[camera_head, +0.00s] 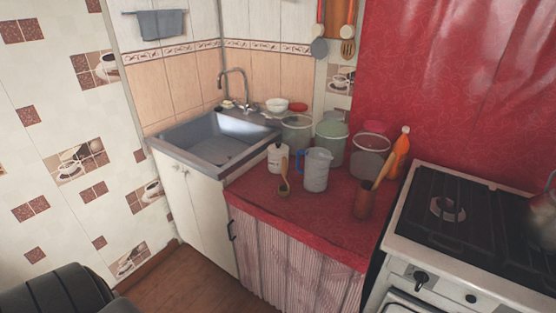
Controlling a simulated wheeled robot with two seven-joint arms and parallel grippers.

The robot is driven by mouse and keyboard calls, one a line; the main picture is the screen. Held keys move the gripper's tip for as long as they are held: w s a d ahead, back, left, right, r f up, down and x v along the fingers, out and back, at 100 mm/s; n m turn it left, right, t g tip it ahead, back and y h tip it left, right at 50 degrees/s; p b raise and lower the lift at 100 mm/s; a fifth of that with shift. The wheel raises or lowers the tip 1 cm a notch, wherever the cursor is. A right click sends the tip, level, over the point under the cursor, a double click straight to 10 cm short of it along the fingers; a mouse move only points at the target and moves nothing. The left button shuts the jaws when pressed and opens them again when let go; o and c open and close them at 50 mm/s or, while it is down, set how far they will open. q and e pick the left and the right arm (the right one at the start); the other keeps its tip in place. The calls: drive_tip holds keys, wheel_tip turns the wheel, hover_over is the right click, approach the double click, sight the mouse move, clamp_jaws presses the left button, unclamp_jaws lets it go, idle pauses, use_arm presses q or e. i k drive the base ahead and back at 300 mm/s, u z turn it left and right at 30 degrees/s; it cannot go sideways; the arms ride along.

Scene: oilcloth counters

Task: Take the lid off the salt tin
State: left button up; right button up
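A small white tin (278,158) stands on the red counter, left of a grey jug with a blue handle; it is likely the salt tin, but no label is readable. Its top looks covered, with a small dark knob, though it is too small to be sure. A wooden spoon or ladle (284,180) stands just in front of it and hides part of its right side. Neither of my grippers is in view.
The grey jug (316,171), a green canister (332,139), clear jars (371,155), an orange bottle (400,150) and a brown utensil pot (364,203) crowd the red counter (318,222). A sink (212,142) is left; a stove (462,225) is right. The counter's front is clear.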

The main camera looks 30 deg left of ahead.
sight(278, 148)
drive_tip(key=u, duration=2.45)
drive_tip(key=i, duration=2.25)
drive_tip(key=z, duration=3.3)
